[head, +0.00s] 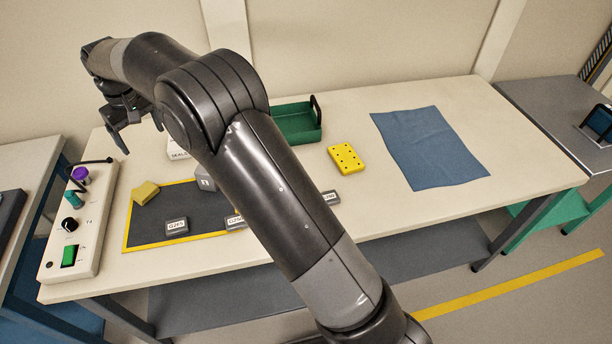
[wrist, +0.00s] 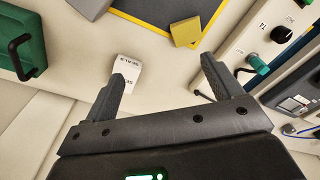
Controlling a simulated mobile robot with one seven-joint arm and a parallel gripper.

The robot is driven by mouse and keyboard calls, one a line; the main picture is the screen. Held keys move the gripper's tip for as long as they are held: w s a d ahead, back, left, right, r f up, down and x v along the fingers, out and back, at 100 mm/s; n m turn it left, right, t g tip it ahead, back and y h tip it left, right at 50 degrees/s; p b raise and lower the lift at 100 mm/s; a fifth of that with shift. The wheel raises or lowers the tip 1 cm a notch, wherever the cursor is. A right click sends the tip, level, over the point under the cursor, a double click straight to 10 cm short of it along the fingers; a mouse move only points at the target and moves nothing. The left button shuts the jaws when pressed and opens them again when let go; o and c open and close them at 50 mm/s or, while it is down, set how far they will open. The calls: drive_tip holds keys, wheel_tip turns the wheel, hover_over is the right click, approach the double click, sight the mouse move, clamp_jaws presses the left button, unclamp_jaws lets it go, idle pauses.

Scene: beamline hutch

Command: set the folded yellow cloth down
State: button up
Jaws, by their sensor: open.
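The folded yellow cloth (head: 146,192) is a small, squarish yellow piece lying at the back left corner of a dark mat with a yellow border (head: 148,222). In the wrist view the cloth (wrist: 186,32) lies at the mat's edge, beyond my fingertips and apart from them. My gripper (wrist: 164,72) is open, with nothing between its fingers. In the head view my gripper (head: 138,138) is raised above the back left of the table, behind the cloth. My arm hides part of the mat and table.
A white labelled box (wrist: 130,72) and green tray (head: 295,124) stand at the back. A yellow holed block (head: 346,158) and blue cloth (head: 428,148) lie to the right. Grey labelled blocks (head: 176,226) sit on the mat. A control panel (head: 82,225) stands at left.

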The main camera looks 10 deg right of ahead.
drive_tip(key=s+d+r+m+t, duration=0.1)
drive_tip(key=s+d+r, duration=0.35)
drive_tip(key=d, duration=0.45)
drive_tip(key=s+d+r+m+t, duration=0.1)
drive_tip(key=s+d+r+m, duration=0.15)
drive_tip(key=d+r, duration=0.4)
drive_tip(key=s+d+r+m+t, duration=0.1)
drive_tip(key=s+d+r, duration=0.35)
drive_tip(key=d, duration=0.55)
drive_tip(key=s+d+f+m+t, duration=0.1)
drive_tip(key=s+d+f, duration=0.2)
drive_tip(key=s+d, duration=0.4)
drive_tip(key=s+d+f+m+t, duration=0.1)
drive_tip(key=s+d, duration=0.6)
drive_tip(key=s, duration=0.8)
wheel_tip(320, 180, down, 2)
drive_tip(key=shift+s+d+f+m, duration=0.1)
drive_tip(key=shift+s+d+m, duration=0.15)
drive_tip(key=shift+m, duration=0.5)
idle(2.4)
